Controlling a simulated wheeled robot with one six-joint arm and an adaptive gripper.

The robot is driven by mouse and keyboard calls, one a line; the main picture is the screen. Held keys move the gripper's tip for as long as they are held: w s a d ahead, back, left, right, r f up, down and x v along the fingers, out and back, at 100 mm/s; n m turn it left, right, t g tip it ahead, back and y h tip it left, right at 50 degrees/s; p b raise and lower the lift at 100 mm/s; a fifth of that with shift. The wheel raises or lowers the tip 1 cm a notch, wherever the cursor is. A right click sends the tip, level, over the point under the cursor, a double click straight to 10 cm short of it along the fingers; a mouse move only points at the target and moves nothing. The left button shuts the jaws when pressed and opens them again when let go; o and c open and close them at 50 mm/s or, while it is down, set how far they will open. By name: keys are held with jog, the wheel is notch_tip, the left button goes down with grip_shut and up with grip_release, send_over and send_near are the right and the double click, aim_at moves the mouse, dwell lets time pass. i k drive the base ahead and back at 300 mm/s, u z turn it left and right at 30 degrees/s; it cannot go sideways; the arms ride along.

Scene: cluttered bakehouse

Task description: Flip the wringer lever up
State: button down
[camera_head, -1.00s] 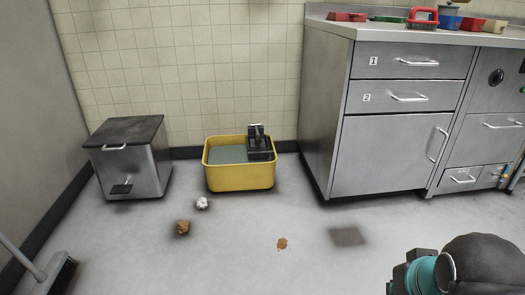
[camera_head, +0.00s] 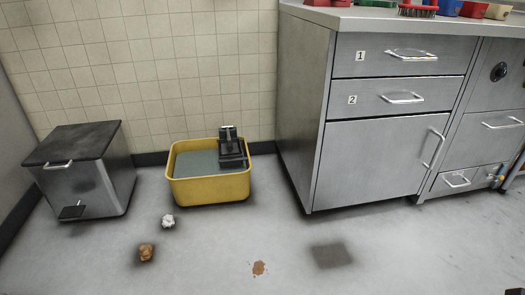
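A yellow mop bucket (camera_head: 208,188) stands on the floor against the tiled wall, with grey water in it. A dark wringer (camera_head: 231,150) sits at its right rim. A small upright dark part with a pale top (camera_head: 228,131) rises at the back of the wringer; I cannot tell for sure whether it is the lever or how it is set. My gripper is not in view, except perhaps a small dark piece at the bottom right corner that I cannot identify.
A steel pedal bin (camera_head: 91,178) stands left of the bucket. A white crumpled ball (camera_head: 168,221), a brown lump (camera_head: 147,252), a brown stain (camera_head: 259,268) and a dark patch (camera_head: 331,255) are on the floor in front. A steel cabinet (camera_head: 375,160) stands right. Floor before the bucket is mostly open.

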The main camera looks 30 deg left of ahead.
aim_at(229, 149)
jog(key=z, duration=0.1)
jog(key=i, duration=0.7)
jog(key=u, duration=0.7)
jog(key=i, duration=0.35)
jog(key=u, duration=0.35)
